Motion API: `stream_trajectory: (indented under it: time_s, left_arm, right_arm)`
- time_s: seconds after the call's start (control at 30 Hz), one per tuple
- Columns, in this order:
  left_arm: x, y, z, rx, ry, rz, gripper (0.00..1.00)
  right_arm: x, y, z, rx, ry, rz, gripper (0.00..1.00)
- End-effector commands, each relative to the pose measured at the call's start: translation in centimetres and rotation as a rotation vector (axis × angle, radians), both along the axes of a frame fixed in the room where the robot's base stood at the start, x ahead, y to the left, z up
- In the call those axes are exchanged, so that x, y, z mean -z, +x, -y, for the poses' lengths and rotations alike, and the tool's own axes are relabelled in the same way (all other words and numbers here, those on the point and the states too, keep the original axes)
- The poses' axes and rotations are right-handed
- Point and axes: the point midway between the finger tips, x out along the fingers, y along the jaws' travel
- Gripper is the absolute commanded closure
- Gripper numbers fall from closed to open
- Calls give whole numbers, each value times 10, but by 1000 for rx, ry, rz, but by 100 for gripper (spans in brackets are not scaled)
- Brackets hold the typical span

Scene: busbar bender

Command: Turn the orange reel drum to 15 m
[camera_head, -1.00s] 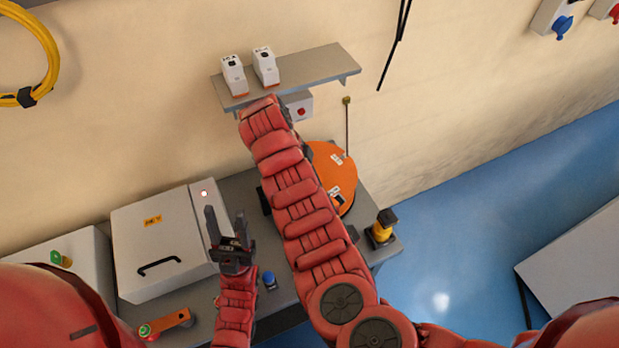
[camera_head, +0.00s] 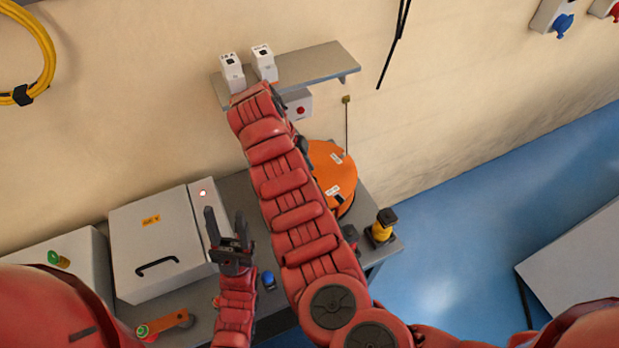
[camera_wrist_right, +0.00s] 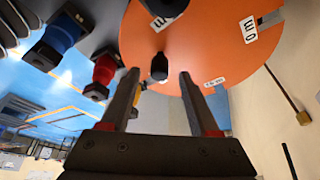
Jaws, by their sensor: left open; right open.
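The orange reel drum (camera_head: 337,172) stands at the back right of the bench, partly hidden behind my right arm in the head view. In the right wrist view the drum (camera_wrist_right: 205,40) fills the top, with white labels on its face and a dark knob (camera_wrist_right: 159,67) sticking out. My right gripper (camera_wrist_right: 160,82) is open, its two fingers on either side of the knob in the picture. I cannot tell whether they touch it. In the head view the right gripper is hidden by its arm. My left gripper (camera_head: 228,224) is open and empty, pointing up above the bench.
A grey box with a black handle (camera_head: 156,245) stands left of my left gripper. A shelf (camera_head: 315,71) with two white boxes is on the wall above. A yellow-black fixture (camera_head: 382,226) stands at the bench's right end. The wrist view shows blue (camera_wrist_right: 56,38) and red (camera_wrist_right: 103,72) fixtures near the drum.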

Motion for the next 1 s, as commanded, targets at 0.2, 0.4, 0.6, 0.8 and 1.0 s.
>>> stream_trajectory:
  time_s: [0.2, 0.4, 0.6, 0.8, 1.0]
  left_arm:
    - [14, 0, 0, 0, 0, 0, 50]
    - [19, 0, 0, 0, 0, 0, 50]
    - [19, 0, 0, 0, 0, 0, 50]
    - [19, 0, 0, 0, 0, 0, 50]
    - [19, 0, 0, 0, 0, 0, 50]
  right_arm:
    - [-25, 1, -13, -1, 5, -1, 38]
    - [-39, 1, -17, 0, 0, -3, 38]
    - [-44, 1, -19, -1, 0, -1, 38]
    - [-44, 1, -18, -1, -1, -3, 47]
    - [-43, 1, -18, -1, -1, -2, 83]
